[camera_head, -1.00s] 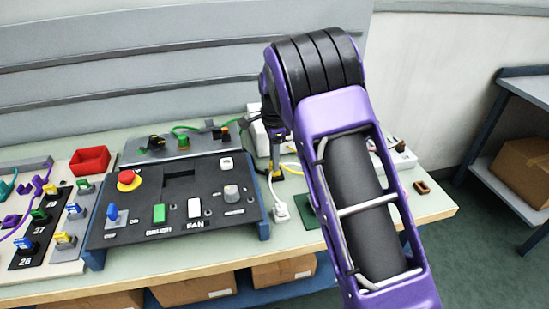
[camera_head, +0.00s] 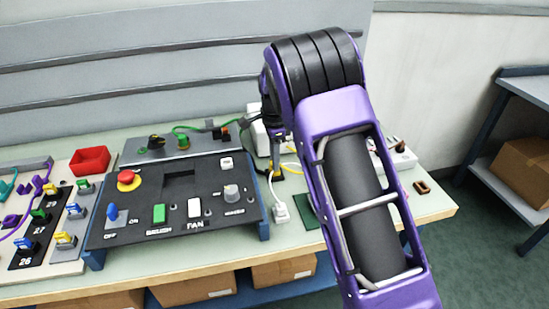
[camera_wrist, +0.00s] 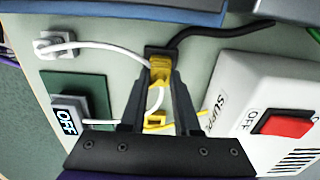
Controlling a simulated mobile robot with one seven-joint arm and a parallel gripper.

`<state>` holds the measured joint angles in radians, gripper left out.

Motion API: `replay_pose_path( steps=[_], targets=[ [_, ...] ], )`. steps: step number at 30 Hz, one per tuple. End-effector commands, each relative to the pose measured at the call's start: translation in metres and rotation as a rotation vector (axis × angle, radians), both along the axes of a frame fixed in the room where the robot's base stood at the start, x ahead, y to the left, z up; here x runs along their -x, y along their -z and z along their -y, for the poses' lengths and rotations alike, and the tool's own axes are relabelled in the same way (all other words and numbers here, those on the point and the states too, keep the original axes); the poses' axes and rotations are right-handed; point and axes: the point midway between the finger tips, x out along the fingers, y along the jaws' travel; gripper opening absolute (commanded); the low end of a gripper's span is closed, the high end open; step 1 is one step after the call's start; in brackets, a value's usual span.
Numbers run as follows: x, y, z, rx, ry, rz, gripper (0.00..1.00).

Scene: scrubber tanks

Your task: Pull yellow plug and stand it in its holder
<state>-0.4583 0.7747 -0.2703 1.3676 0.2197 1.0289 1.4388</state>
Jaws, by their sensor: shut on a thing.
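The yellow plug (camera_wrist: 160,70) is between the fingertips of my gripper (camera_wrist: 160,82) in the wrist view. My gripper is shut on it. The plug is right against a black socket piece (camera_wrist: 158,50) on a black cable; I cannot tell whether it is still inserted. A second yellow part (camera_wrist: 155,122) shows lower between the fingers, with a yellow wire running right; I cannot tell what it is. In the head view my gripper (camera_head: 276,168) is low over the bench, mostly behind my arm. I cannot make out the holder.
A white supply box (camera_wrist: 240,110) with a red switch (camera_wrist: 285,123) stands close right of my gripper. A white cable loops to a white plug (camera_wrist: 57,44). The control panel (camera_head: 140,213) lies left.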

Motion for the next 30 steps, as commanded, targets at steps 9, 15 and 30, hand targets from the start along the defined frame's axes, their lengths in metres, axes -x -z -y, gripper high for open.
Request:
replay_pose_path(
  steps=[9, 15, 30],
  targets=[
    [0.000, -0.001, 0.000, 0.000, 0.000, 0.001, 0.00],
    [0.000, -0.001, 0.000, -0.001, 0.000, 0.002, 0.00],
    [0.000, -0.026, 0.000, -0.001, 0.000, 0.002, 0.00]
  ],
)
